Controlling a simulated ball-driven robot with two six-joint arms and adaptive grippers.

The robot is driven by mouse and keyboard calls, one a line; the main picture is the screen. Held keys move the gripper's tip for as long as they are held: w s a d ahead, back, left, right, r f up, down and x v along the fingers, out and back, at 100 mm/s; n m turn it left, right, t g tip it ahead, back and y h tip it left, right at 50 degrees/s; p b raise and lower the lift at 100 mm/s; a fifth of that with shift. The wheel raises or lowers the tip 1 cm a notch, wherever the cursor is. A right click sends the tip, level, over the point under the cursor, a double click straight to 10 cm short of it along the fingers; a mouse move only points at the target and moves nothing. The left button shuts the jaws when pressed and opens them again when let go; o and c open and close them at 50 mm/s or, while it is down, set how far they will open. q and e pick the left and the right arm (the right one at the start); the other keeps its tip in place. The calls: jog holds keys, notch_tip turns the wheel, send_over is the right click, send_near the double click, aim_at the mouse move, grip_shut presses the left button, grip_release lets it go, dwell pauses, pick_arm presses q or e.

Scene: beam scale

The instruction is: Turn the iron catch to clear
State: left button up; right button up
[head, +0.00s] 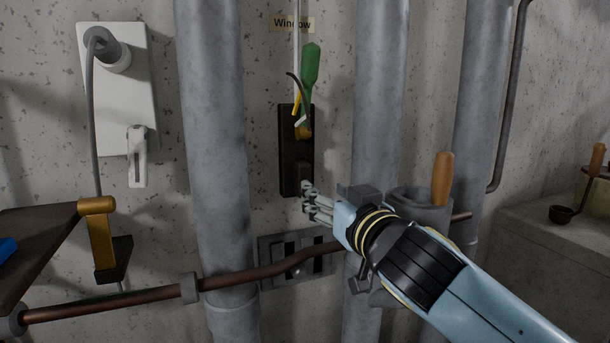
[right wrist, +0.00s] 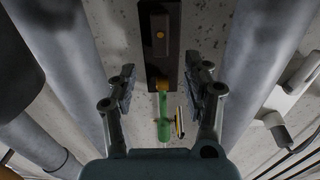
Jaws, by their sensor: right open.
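A dark upright plate (head: 290,165) is fixed to the wall under the "Window" label (head: 293,24). A green handle (head: 310,68) points up from a brass pivot (head: 303,132) on it. A thin dark curved piece (head: 294,80), perhaps the iron catch, shows beside the handle with yellow and white parts near it. My right gripper (head: 309,203) is open and empty near the plate's lower end. In the right wrist view the open fingers (right wrist: 162,75) stand either side of the plate (right wrist: 160,62), with the green handle (right wrist: 164,128) nearer the palm. My left gripper is not in view.
Thick grey pipes (head: 213,150) stand on both sides of the plate. A copper pipe (head: 250,277) runs across below, in front of a slotted panel (head: 283,246). A cup with a wooden handle (head: 443,178) stands behind my right wrist. A white box (head: 110,70) hangs at left.

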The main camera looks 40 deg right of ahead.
aim_at(306, 179)
jog(key=p+x, duration=0.1)
jog(key=x, duration=0.9)
jog(key=shift+a+f, duration=0.1)
grip_shut()
